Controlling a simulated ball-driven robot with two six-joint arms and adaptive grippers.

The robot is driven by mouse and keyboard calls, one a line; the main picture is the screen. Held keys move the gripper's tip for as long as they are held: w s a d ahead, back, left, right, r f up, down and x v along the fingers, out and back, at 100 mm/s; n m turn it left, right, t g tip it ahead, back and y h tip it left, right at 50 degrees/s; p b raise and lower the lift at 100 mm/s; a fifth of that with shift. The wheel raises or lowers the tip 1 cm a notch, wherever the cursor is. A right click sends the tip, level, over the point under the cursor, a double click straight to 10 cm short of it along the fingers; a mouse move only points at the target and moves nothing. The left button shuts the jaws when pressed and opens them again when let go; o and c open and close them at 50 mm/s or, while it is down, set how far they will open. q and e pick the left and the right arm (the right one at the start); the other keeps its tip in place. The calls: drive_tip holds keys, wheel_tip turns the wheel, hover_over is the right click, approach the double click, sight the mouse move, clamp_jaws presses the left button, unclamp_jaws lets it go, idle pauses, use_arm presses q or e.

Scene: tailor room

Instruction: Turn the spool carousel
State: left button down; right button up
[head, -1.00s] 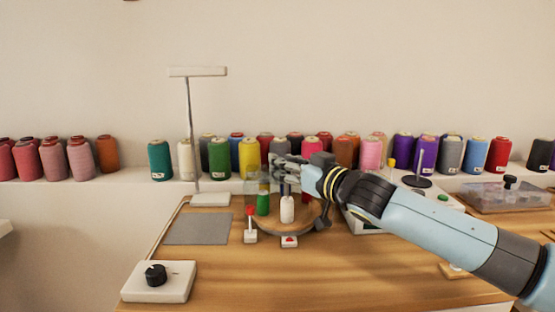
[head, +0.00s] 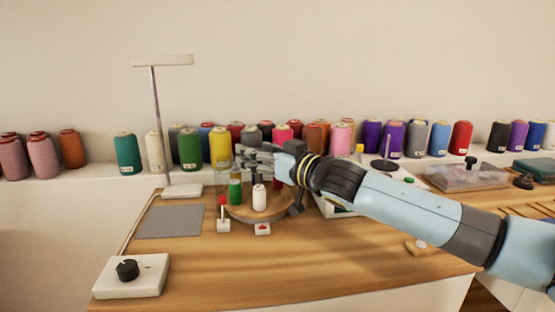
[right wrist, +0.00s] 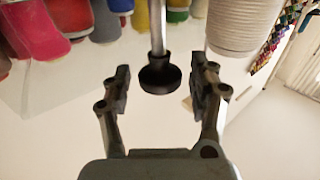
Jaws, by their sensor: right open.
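The spool carousel (head: 281,212) is a round wooden disc on the table, left of the middle in the head view. A green spool (head: 235,190) and a white spool (head: 259,198) stand upright on its front part. My right gripper (head: 243,158) is above the carousel and hides its back and centre. In the right wrist view, the right gripper (right wrist: 160,88) is open. A black round knob (right wrist: 160,77) on a metal rod shows between its fingers, with gaps on both sides. Whether it belongs to the carousel is unclear. My left gripper is out of view.
A red-topped white post (head: 223,213) and a white block with a red button (head: 262,229) stand before the carousel. A lamp (head: 157,120) and grey mat (head: 170,221) are left. A black-knobbed box (head: 130,276) sits front left. Thread cones line the shelf behind.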

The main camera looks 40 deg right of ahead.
drive_tip(key=s, duration=1.1)
drive_tip(key=shift+s+d, duration=0.25)
drive_tip(key=shift+s, duration=0.1)
